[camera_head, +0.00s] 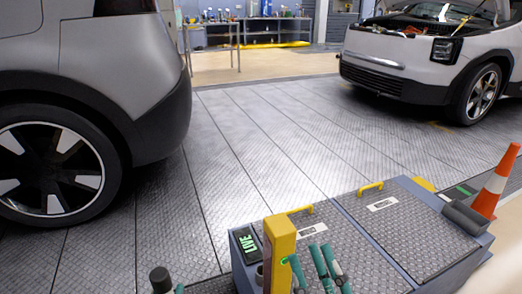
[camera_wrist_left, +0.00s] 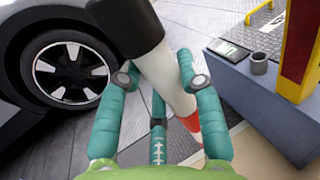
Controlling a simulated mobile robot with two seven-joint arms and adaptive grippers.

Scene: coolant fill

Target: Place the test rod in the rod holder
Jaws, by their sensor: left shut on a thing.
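The test rod (camera_wrist_left: 160,75) is white with a black end and a red-orange section. My left gripper (camera_wrist_left: 158,78) is shut on it in the left wrist view, and the rod is tilted there. In the head view only the rod's black end (camera_head: 160,280) shows at the bottom edge, left of the cart. A small grey cup (camera_wrist_left: 259,63), which looks like the rod holder, stands on the cart beside the yellow post. The rod is apart from it. My right gripper (camera_head: 322,265) is over the cart at the bottom; its grip is unclear.
The blue-grey cart (camera_head: 420,235) carries a LIVE display (camera_head: 246,243), a yellow post (camera_head: 279,255) and yellow handles. An orange cone (camera_head: 494,183) stands at its right. A grey car (camera_head: 90,90) is at left, a white car (camera_head: 420,60) at the back right. Open metal floor lies between.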

